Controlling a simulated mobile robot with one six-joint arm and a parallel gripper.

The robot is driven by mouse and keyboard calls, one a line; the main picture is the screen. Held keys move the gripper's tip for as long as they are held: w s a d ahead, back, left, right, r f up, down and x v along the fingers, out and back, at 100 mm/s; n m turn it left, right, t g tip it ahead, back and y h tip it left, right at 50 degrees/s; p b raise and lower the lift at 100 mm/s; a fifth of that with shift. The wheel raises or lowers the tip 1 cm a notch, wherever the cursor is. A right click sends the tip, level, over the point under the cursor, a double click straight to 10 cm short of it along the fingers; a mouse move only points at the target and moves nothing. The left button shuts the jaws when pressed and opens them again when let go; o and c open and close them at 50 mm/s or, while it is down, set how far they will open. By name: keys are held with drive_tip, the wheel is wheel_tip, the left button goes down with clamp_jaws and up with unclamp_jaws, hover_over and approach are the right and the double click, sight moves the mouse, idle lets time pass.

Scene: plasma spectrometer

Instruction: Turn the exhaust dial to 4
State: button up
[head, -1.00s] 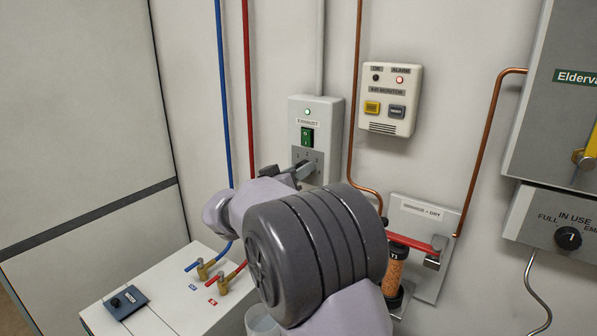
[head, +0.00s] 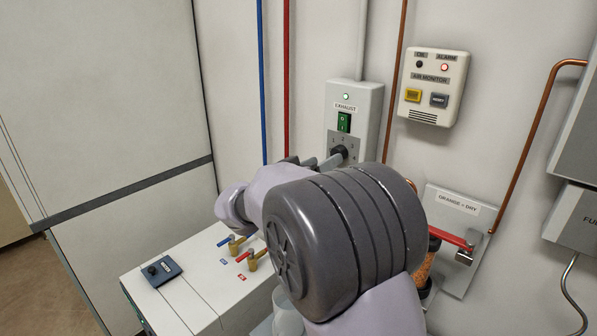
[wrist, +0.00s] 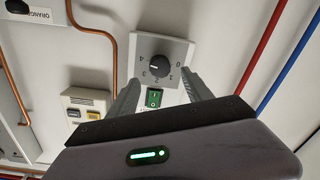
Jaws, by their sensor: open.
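The exhaust dial (head: 340,152) is a black knob on a grey plate at the bottom of the white exhaust box (head: 368,115). In the wrist view the dial (wrist: 158,66) appears upside down, with numbers 0 to 4 around it. I cannot tell for sure which number its pointer marks. My gripper (head: 318,163) is just in front and to the left of the dial in the head view, partly hidden by my own wrist. In the wrist view my gripper (wrist: 161,82) is open and empty, its fingers spread, with the dial beyond them.
A green switch (head: 344,122) sits above the dial. The air monitor (head: 432,87) is to the right, with its alarm light red. Blue and red pipes (head: 287,80) run down the wall at left. A red-handled valve (head: 445,240) is at lower right, and a white cabinet (head: 180,300) stands below.

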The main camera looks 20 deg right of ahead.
drive_tip(key=p+v, duration=0.2)
drive_tip(key=v, duration=1)
